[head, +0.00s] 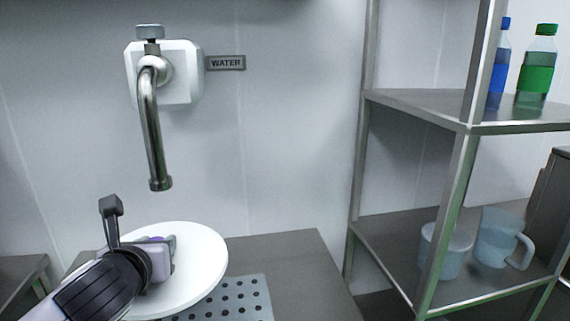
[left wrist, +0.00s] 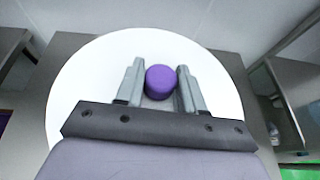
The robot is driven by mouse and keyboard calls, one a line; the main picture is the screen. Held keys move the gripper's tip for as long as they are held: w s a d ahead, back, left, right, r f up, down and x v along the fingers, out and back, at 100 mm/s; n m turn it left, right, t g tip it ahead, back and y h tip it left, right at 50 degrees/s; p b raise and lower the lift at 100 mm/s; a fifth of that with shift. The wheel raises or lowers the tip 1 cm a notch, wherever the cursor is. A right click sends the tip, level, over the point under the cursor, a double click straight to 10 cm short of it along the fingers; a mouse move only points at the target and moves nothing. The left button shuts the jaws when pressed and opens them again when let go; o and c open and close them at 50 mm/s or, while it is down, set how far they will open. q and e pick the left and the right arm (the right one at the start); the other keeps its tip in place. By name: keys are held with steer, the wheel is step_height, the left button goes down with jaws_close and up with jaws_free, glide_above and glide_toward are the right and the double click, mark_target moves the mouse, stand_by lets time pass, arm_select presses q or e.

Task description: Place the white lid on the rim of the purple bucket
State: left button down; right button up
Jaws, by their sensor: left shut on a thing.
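The white lid (head: 207,256) is a large round disc with a purple knob at its centre. It is at the lower left of the head view and fills much of the left wrist view (left wrist: 85,90). My left gripper (head: 168,246) is shut on the knob (left wrist: 160,82), with one finger on each side of it in the left wrist view (left wrist: 160,75). The lid is over the grey counter and a perforated plate. My right gripper is not in view.
A metal water tap (head: 152,125) hangs from the wall above the lid. The perforated plate (head: 240,300) lies on the counter (head: 290,260). A shelf rack (head: 455,190) at right holds a blue bottle, a green bottle (head: 536,70) and pale containers (head: 498,238). The counter right of the plate is clear.

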arm_select(q)
steer(key=s+d+f+m+h, duration=0.2)
steer(key=s+d+f, duration=0.1)
steer(key=s+f, duration=0.6)
steer(key=shift+s+d+f, duration=0.15)
steer(key=shift+d+f, duration=0.1)
steer(key=shift+f, duration=0.45)
